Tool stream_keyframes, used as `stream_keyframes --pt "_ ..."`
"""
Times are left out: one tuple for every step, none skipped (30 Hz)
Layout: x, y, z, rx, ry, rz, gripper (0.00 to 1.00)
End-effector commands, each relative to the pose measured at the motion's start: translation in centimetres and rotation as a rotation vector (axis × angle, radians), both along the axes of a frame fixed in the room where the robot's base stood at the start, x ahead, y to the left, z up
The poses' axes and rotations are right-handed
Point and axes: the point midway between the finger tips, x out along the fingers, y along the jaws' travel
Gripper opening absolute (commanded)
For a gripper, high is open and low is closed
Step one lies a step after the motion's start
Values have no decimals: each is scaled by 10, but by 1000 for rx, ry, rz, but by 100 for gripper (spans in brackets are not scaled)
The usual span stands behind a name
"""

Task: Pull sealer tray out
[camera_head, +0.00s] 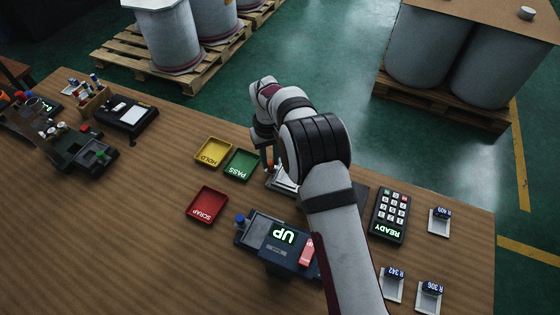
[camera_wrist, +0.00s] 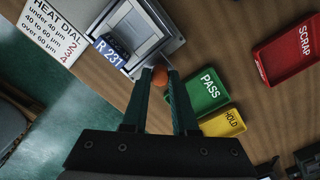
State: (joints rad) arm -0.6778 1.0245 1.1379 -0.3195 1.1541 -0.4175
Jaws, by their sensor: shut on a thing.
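A pale square sheet (camera_wrist: 132,27) lies on the tray. A dark blue block marked R 231 (camera_wrist: 112,55) sits at the tray's left corner. How far the tray stands out from its housing I cannot tell. In the head view my arm covers most of the sealer, and only a light edge of it (camera_head: 281,182) shows beside my gripper (camera_head: 268,160).
Yellow HOLD (camera_head: 212,152), green PASS (camera_head: 242,165) and red SCRAP (camera_head: 207,204) trays lie left of my gripper. A device reading UP (camera_head: 284,238) stands nearer. A READY keypad (camera_head: 389,215) and small labelled holders stand right. A heat dial card (camera_wrist: 52,27) lies beside the sealer.

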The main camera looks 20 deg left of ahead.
Motion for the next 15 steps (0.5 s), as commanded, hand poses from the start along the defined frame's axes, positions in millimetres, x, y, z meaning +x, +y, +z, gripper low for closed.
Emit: stream_keyframes --pt "0 5 1 9 -5 4 0" --pt "0 5 1 11 -5 4 0" --pt "0 5 2 11 -5 4 0" --pt "0 5 2 11 -6 4 0" --pt "0 5 2 12 -5 4 0" --pt "0 6 2 12 -5 5 0" --pt "0 6 2 12 -5 5 30" --pt "-1 6 2 12 -5 4 36" --pt "-1 5 2 11 -4 4 43" --pt "-1 5 1 11 -4 4 48" --pt "0 5 1 11 -4 4 54" --pt "-1 5 1 11 -4 4 57" --pt "-1 4 1 10 -3 3 57" --pt "0 4 1 9 -4 3 57" --pt "-1 4 1 8 -3 3 57"
